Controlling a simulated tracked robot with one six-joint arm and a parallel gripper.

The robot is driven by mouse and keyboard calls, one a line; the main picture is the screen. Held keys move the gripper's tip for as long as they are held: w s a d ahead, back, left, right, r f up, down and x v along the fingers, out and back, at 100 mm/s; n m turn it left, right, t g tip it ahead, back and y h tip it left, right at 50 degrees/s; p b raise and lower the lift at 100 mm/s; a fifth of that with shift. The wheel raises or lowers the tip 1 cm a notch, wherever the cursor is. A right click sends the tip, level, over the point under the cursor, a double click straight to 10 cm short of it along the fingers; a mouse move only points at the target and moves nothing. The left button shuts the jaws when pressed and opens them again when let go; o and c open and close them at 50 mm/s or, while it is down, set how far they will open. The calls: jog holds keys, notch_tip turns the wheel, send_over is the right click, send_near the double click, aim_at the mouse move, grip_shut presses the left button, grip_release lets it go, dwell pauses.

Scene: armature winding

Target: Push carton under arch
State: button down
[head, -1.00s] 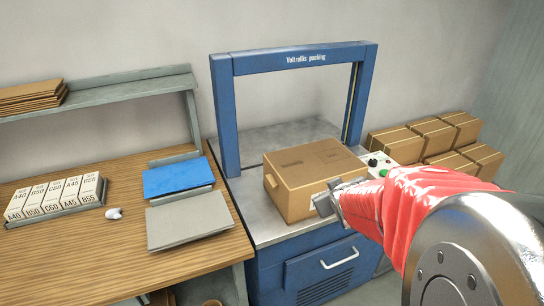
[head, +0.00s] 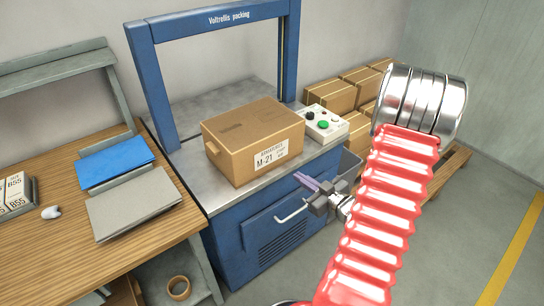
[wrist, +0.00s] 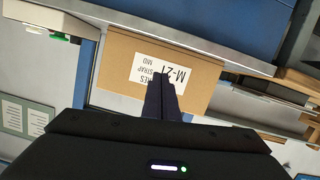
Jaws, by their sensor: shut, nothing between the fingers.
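The brown carton (head: 255,140) sits on the metal top of the blue strapping machine, in front of the blue arch (head: 147,75). Its far side is near the arch opening; whether any of it is under the arch I cannot tell. A white label marked M-21 (head: 271,155) faces my side. My gripper (head: 303,181) is shut and empty, off the front edge of the machine, below and to the right of the carton. In the wrist view the shut fingers (wrist: 161,85) point toward the carton's labelled face (wrist: 200,75) and overlap the label; they look apart from it.
A control box (head: 326,124) with a green button stands right of the carton. The wooden bench (head: 60,190) with blue and grey folders is at the left. More cartons (head: 332,94) are stacked on a pallet behind right. The metal top (head: 215,190) is bare at the front left.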

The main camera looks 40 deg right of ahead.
jog(key=s+t, duration=0.1)
jog(key=s, duration=0.2)
jog(key=s+m+t, duration=0.1)
jog(key=shift+s+a+f+t+y, duration=0.15)
jog(key=shift+s+f+t+y, duration=0.15)
jog(key=shift+s+f+y, duration=0.1)
jog(key=shift+w, duration=0.2)
jog(key=w, duration=1.2)
jog(key=shift+w+a, duration=0.2)
jog(key=shift+w, duration=0.15)
